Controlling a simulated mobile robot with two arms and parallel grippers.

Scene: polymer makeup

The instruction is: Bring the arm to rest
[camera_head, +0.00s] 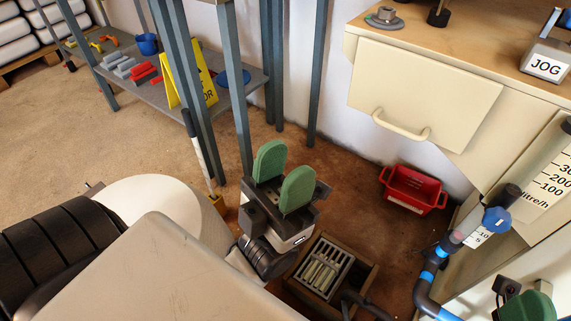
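My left arm comes in from the lower left. My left gripper (284,175) is near the middle of the view, above the brown floor. Its two green finger pads point up and stand apart with nothing visible between them.
A cream cabinet with a drawer (425,95) stands at the right, with a red basket (413,188) on the floor below. Blue pipework (428,278) is at the lower right. A grate (322,268) lies near my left gripper. A grey shelf (160,92) stands behind.

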